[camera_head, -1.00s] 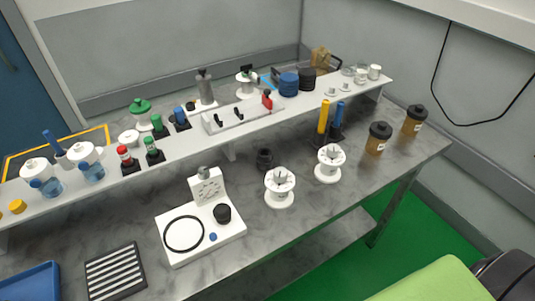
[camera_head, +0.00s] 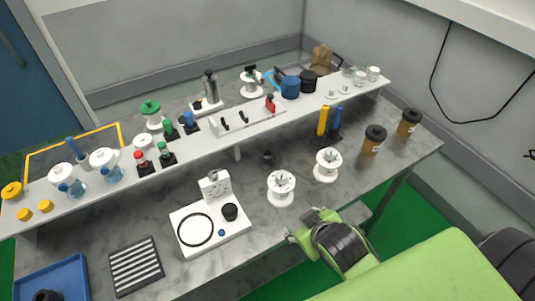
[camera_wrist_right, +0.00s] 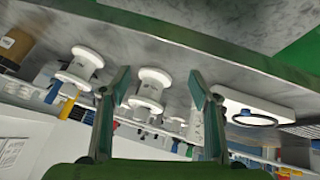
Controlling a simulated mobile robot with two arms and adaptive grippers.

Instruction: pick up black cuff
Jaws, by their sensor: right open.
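A small dark, short cylinder that looks like the black cuff (camera_head: 268,158) stands on the marbled counter, behind the white spools (camera_head: 281,188). A similar black round piece (camera_head: 230,211) sits on the white board (camera_head: 189,242), so I cannot be sure which is the cuff. My right gripper (camera_head: 306,224) is at the counter's front edge, in front of the spools and apart from both black pieces. In the right wrist view its fingers (camera_wrist_right: 160,90) are spread and empty, with a spool beyond them. My left gripper is out of view.
A raised white shelf (camera_head: 205,143) with bottles and jars runs behind the counter. A second spool (camera_head: 327,164) and brown jars (camera_head: 374,139) stand to the right. A striped black rack (camera_head: 136,266) and blue tray (camera_head: 75,272) lie at the left.

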